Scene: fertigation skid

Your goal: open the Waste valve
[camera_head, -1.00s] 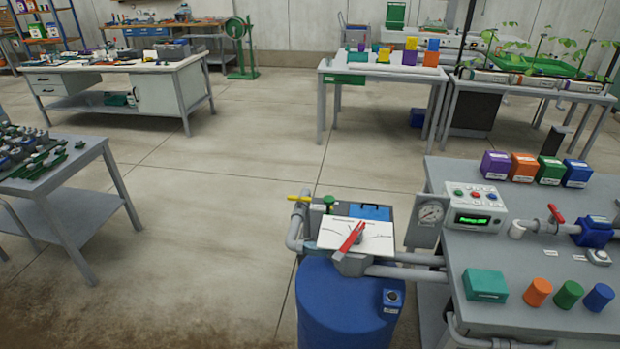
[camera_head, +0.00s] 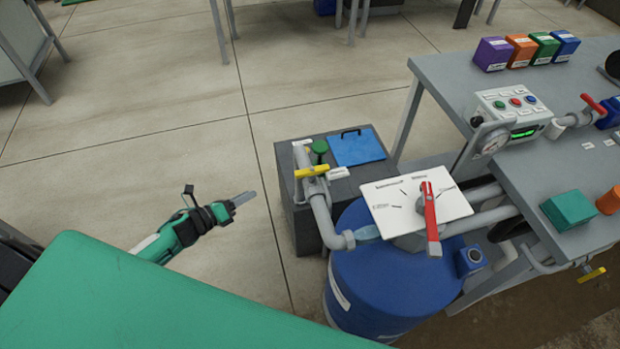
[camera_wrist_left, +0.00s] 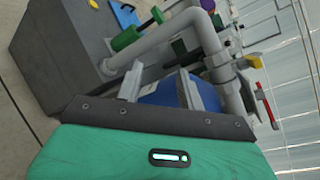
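A yellow lever valve (camera_head: 312,171) sits on the grey pipe at the grey tank; its yellow handle also shows in the left wrist view (camera_wrist_left: 254,60). A red lever (camera_head: 430,220) stands over a white dial plate (camera_head: 397,203) above the blue drum (camera_head: 385,285). Another yellow handle (camera_head: 591,274) is low at the right. I cannot read which one is labelled Waste. My left gripper (camera_head: 243,199) is left of the grey tank, apart from it and the valves. In the left wrist view its fingers (camera_wrist_left: 161,88) are spread and empty. My right gripper is not in view.
The grey tank (camera_head: 292,215) with a blue lid (camera_head: 357,147) stands behind the drum. A grey bench (camera_head: 450,80) at the right holds a control box (camera_head: 512,115), a teal box (camera_head: 568,210) and coloured blocks. The floor left of the tank is clear.

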